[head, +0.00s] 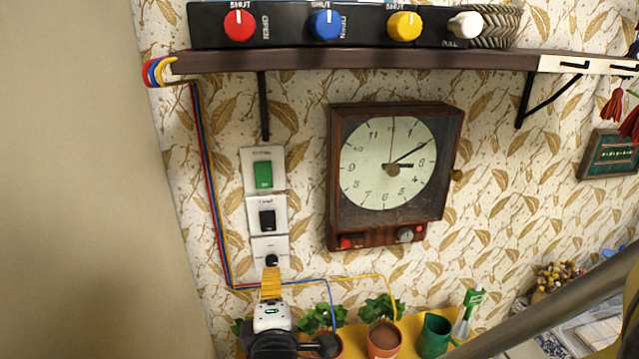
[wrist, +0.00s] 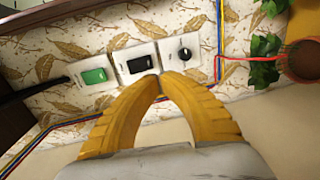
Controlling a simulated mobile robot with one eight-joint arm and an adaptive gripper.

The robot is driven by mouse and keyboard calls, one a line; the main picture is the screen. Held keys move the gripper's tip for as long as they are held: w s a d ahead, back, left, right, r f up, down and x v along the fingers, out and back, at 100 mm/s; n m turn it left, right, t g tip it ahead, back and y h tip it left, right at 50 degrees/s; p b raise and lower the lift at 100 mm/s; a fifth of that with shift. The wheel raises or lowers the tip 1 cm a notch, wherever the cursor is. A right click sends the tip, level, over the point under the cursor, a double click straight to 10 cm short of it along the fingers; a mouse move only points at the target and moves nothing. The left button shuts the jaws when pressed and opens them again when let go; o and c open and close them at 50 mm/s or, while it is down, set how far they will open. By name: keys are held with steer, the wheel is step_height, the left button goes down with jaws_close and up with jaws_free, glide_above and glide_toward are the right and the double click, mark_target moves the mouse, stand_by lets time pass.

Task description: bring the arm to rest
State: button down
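My gripper (head: 270,272) is in the lower left of the head view, just below a column of wall switches. Its yellow fingers point up at the wall. In the wrist view the two fingers of my gripper (wrist: 158,78) curve together and meet at the tips, with nothing between them. The tips overlap the lower edges of the black rocker switch (wrist: 140,64) and the round black knob (wrist: 184,54). I cannot tell whether they touch the wall. The green switch (head: 263,174) is at the top of the column.
A shelf (head: 370,58) with coloured knobs runs above. A wall clock (head: 388,165) hangs right of the switches. Potted plants (head: 384,338) and a green cup (head: 434,335) stand below on a yellow surface. Coloured cables (head: 209,190) run down the wall beside the switches.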

steer(key=d+f+m+g+h+b, duration=0.25)
steer(key=d+m, duration=0.25)
steer(key=d, duration=0.5)
steer(key=d+f+m+g+h+b, duration=0.1)
steer(key=d+f+m+g+h, duration=0.3)
steer(key=d, duration=0.7)
steer(key=s+d+f+m+g+y+b, duration=0.2)
steer(key=s+d+f+m+y+b, duration=0.1)
steer(key=s+d+m, duration=0.7)
steer(key=shift+s+f+m, duration=0.15)
steer(key=shift+s+m, duration=0.45)
steer(key=shift+s, duration=0.55)
